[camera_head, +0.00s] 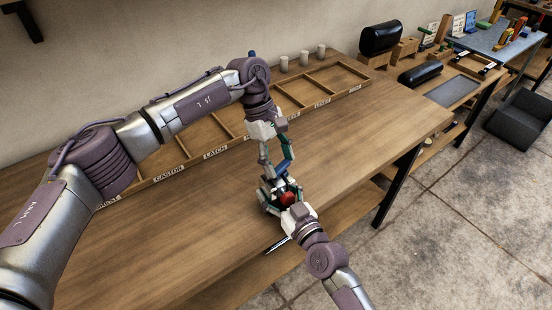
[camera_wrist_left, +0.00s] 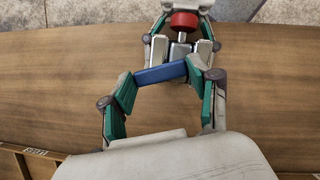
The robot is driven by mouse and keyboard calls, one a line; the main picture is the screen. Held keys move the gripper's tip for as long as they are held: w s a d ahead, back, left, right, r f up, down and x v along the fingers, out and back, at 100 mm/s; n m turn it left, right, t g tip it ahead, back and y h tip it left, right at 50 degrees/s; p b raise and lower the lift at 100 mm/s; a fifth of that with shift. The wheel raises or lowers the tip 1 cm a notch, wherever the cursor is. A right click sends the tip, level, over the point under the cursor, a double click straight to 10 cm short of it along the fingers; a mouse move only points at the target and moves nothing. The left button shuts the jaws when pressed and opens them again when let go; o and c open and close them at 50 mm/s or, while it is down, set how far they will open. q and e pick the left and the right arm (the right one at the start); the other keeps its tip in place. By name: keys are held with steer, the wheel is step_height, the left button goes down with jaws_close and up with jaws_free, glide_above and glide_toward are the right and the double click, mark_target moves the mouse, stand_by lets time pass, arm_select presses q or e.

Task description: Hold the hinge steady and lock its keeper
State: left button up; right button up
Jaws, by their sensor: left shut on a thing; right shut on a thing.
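My left gripper (camera_head: 282,168) reaches down over the bench and is shut on a blue bar; its green-padded fingers sit at the bar's two ends in the left wrist view (camera_wrist_left: 160,76). Just beyond the bar stands a small silver block with pale side plates (camera_wrist_left: 181,49), which looks like the hinge. A red knob (camera_wrist_left: 184,20) on a pale stem rises behind it, and it also shows in the head view (camera_head: 288,198). My right gripper (camera_head: 280,195) comes from the front edge, its fingers on either side of the knob. The exact finger contact and the keeper's position are hidden.
A long wooden divided tray (camera_head: 196,148) with labels such as CASTOR and LATCH lies along the wall. Several small grey cylinders (camera_head: 303,58) stand behind it. A dark slender tool (camera_head: 276,246) lies at the front edge. The bench top (camera_head: 370,135) is clear on the right.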

arm_select(q)
steer(key=shift+s+d+m+g+y, duration=0.15)
steer(key=shift+m+g+y, duration=0.15)
steer(key=shift+m, duration=0.8)
steer(key=shift+d+m+g+y, duration=0.2)
steer(key=shift+m+y, duration=0.2)
steer(key=shift+m, duration=0.7)
steer(key=o, duration=1.2)
steer(key=shift+c, duration=0.2)
steer(key=v, duration=1.2)
